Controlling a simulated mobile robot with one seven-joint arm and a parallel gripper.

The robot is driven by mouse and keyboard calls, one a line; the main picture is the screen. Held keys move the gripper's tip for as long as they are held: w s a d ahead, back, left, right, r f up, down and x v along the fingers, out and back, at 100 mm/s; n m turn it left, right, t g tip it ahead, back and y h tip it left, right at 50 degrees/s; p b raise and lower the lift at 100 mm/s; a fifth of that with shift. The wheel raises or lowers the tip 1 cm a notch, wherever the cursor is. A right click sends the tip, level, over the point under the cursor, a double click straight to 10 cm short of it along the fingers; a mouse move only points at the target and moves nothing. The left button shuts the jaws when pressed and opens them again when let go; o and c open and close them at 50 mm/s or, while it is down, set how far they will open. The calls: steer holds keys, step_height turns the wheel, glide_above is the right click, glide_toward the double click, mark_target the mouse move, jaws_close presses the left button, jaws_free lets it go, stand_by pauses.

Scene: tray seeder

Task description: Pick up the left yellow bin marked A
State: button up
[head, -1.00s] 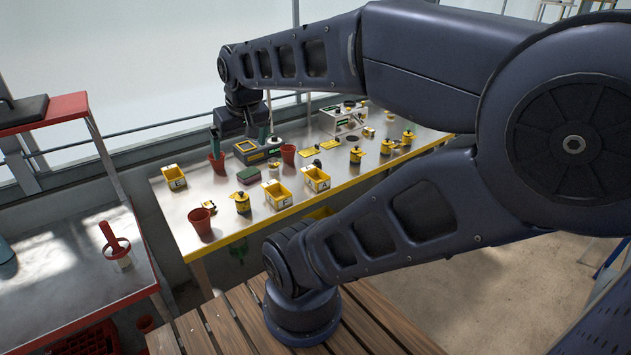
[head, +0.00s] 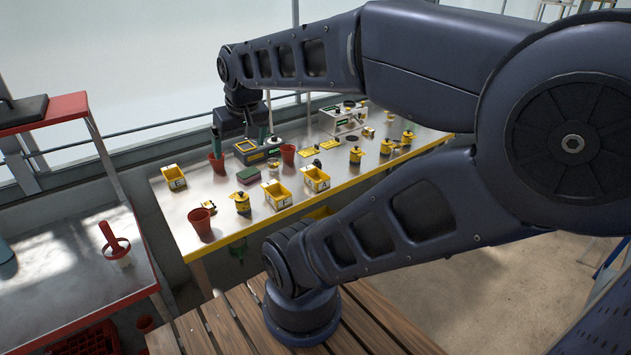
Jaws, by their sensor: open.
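Three yellow bins stand on the metal table. One bin (head: 316,179) is right of centre near the front edge, and its label looks like an A. A second bin (head: 278,195) stands just left of it; its small letter is hard to read. A third bin (head: 174,178) is at the table's left end, with a label that looks like an E. My gripper (head: 239,145) is open, its two green fingers apart and pointing down. It appears above the back part of the table, behind all three bins in the picture, holding nothing visible.
Terracotta pots (head: 201,224) stand on the table, one seemingly below my left finger. A green sponge (head: 248,175) and a black-and-yellow device (head: 258,150) lie near my gripper. Several yellow-and-black items (head: 356,155) stand to the right. A red-edged bench (head: 75,255) is at left.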

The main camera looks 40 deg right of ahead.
steer(key=w+d+f+m+g+y, duration=0.1)
steer(key=w+d+f+m+y, duration=0.2)
steer(key=w+f+m+y, duration=0.3)
steer(key=w+d+f+m+g+y, duration=0.1)
steer(key=w+d+f+m+y, duration=0.25)
steer(key=w+f+m, duration=0.35)
steer(key=m+t+h, duration=1)
steer(key=m+t, duration=0.5)
steer(key=m, duration=0.8)
glide_toward(310, 170)
steer(key=shift+y, duration=0.25)
steer(key=shift+w+d+f, duration=0.1)
steer(key=shift+w+f, duration=0.05)
steer(key=shift+w, duration=1.05)
steer(key=shift+w+d+f, duration=0.1)
steer(key=shift+w+f, duration=0.05)
steer(key=shift+w, duration=1.05)
steer(key=c, duration=1.1)
steer(key=shift+c, duration=0.2)
steer(key=shift+r, duration=0.1)
